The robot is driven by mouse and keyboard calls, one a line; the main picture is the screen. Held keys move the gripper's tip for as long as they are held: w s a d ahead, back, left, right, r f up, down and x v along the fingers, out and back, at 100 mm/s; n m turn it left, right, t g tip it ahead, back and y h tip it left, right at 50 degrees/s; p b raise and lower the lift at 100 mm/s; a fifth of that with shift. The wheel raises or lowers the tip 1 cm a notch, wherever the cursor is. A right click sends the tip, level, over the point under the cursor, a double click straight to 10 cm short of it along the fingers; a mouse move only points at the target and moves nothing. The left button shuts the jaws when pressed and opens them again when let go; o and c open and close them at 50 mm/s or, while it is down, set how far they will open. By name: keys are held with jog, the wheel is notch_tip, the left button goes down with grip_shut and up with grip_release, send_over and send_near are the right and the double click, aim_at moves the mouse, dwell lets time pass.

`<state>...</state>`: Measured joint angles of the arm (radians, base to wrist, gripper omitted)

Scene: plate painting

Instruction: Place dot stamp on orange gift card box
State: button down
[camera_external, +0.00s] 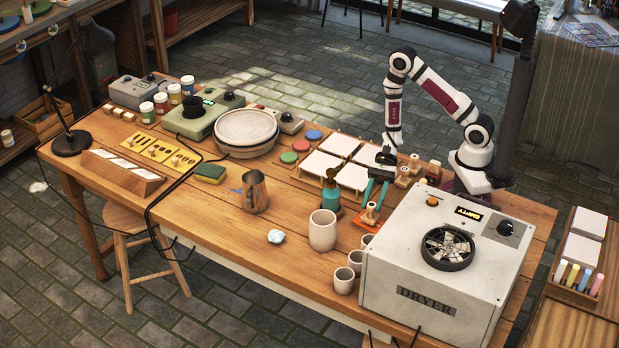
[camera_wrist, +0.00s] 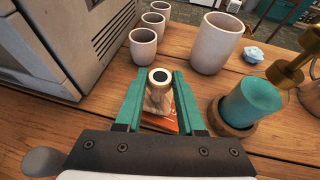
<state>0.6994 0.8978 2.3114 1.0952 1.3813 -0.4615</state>
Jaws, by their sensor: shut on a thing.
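My gripper (camera_external: 375,199) points down at the right part of the table. Its teal fingers are closed on a wooden dot stamp (camera_wrist: 160,77), whose pale round top bears a dark dot. The stamp's handle (camera_external: 371,209) also shows in the external view. The orange gift card box (camera_wrist: 163,122) lies below the stamp, partly hidden by the stamp and fingers. Its orange edge (camera_external: 371,226) shows on the table in the external view. I cannot tell whether the stamp touches the box.
The white dryer (camera_external: 400,285) stands close on one side. A teal bottle with a brass top (camera_wrist: 245,102) is close on the other. Several cups (camera_wrist: 143,47) and a larger cup (camera_wrist: 213,45) stand beyond. Other wooden stamps (camera_external: 404,179) are behind, near my base.

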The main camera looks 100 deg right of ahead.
jog(key=shift+f, duration=0.1)
jog(key=c, duration=0.5)
grip_release()
jog(key=shift+s+d+r, duration=0.1)
jog(key=shift+d+r, duration=0.15)
jog(key=v, duration=1.1)
jog(key=s+a+r+n+g+h, duration=0.3)
jog(key=s+a+r+n+g, duration=0.4)
jog(key=a+n, duration=0.4)
jog(key=s+r+n+h, duration=0.1)
jog(key=s+n+h, duration=0.1)
jog(key=s+r+n+h, duration=0.2)
jog(key=n, duration=0.1)
jog(key=s+a+r+n+h, duration=0.1)
jog(key=s+n+h, duration=0.1)
jog(key=n, duration=0.1)
jog(key=shift+r+g, duration=0.3)
jog(key=shift+r, duration=0.05)
